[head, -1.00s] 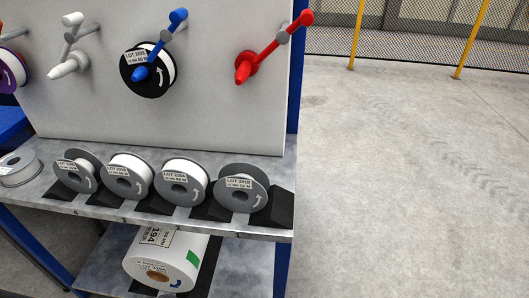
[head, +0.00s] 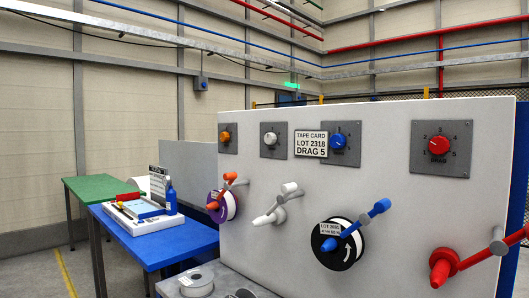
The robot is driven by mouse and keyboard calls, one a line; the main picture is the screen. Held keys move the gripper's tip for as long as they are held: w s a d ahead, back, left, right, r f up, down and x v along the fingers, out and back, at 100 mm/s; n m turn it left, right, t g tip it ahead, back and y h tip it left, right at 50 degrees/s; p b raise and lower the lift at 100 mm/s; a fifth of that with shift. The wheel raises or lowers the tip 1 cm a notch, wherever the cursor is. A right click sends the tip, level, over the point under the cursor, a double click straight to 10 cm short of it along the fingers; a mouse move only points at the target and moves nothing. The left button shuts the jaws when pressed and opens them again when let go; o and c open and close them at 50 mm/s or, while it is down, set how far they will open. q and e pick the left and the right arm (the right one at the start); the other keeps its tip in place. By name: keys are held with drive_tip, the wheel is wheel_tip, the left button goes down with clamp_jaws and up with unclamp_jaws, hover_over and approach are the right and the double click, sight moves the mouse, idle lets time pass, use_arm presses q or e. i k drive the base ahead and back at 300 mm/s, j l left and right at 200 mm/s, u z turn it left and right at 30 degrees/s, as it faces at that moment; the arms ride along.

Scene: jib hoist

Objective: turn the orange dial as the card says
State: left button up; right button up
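The orange dial (head: 225,136) is a small knob on a grey plate at the upper left of the white panel (head: 390,200). Its scale marks are too small to read. The card (head: 311,144) on the panel reads "TAPE CARD LOT 2318 DRAG 5". A white dial (head: 270,138), a blue dial (head: 338,141) and a red dial (head: 439,145) sit in the same row. The red one's plate shows numbers and the word DRAG. Neither of my grippers is in view.
Below the dials are orange (head: 230,178), white (head: 277,204), blue (head: 352,232) and red (head: 470,262) arms; spools sit on the orange and blue ones. A blue table (head: 150,248) with a white tray stands left, a green table (head: 95,190) behind it. Grey spools (head: 197,285) show at the bottom.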

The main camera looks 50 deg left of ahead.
sight(224, 137)
drive_tip(key=u, duration=1.85)
drive_tip(key=i+j+z, duration=0.1)
drive_tip(key=z, duration=0.9)
drive_tip(key=j+z, duration=0.6)
drive_tip(key=j, duration=0.15)
drive_tip(key=j+z, duration=0.25)
drive_tip(key=j, duration=0.55)
